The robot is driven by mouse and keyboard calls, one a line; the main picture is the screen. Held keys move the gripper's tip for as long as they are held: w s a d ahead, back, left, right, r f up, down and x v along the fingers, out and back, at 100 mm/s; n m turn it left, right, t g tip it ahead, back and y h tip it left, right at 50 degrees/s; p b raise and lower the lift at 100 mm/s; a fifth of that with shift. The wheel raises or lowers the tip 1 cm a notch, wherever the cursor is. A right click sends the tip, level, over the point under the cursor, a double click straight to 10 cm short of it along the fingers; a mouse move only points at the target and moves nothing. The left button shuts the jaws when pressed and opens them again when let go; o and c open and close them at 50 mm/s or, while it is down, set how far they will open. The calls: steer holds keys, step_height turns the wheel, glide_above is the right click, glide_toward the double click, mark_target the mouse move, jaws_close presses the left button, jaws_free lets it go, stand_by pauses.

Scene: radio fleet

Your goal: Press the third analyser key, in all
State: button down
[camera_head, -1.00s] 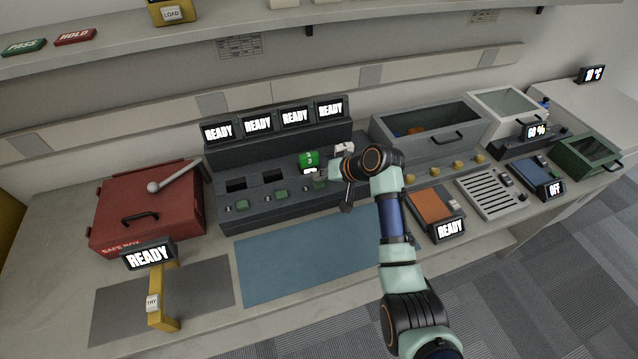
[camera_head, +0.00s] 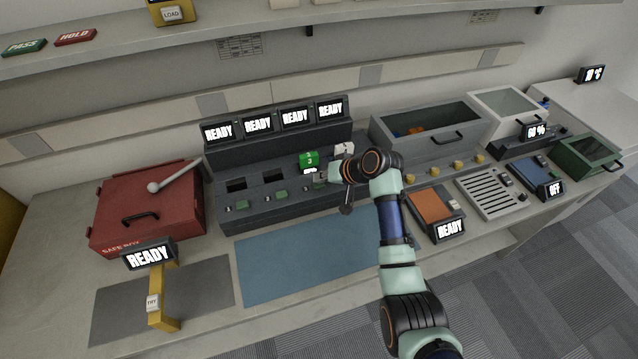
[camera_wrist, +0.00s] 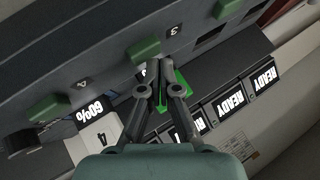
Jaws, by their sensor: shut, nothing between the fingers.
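The analyser (camera_head: 215,205) is a dark stepped bank with four bays, each under a READY screen. Green keys (camera_head: 281,196) run along its front. My gripper (camera_head: 318,174) is at the third bay, beside a green battery (camera_head: 308,158) marked 3. In the wrist view the fingers (camera_wrist: 158,66) are closed and empty, their tips close to the third green key (camera_wrist: 144,50), near the printed 3. I cannot tell whether they touch it. The fingers partly hide the green battery. The fourth key (camera_wrist: 45,107) lies to the left. In the head view my gripper hides the third key.
A white battery (camera_head: 344,149) marked 4 (camera_wrist: 100,130) stands in the fourth bay, close to my gripper, beside a 60% display (camera_wrist: 92,108). The red safe box (camera_head: 150,205) is left. A clear blue mat (camera_head: 300,258) lies in front. A grey bin (camera_head: 400,146) stands right.

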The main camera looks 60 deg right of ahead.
mark_target(321, 185)
steer(key=shift+f, duration=0.5)
stand_by(0.3)
steer(key=shift+r+p, duration=0.9)
steer(key=shift+r, duration=0.1)
step_height(321, 185, up, 5)
steer(key=p, duration=0.5)
stand_by(0.8)
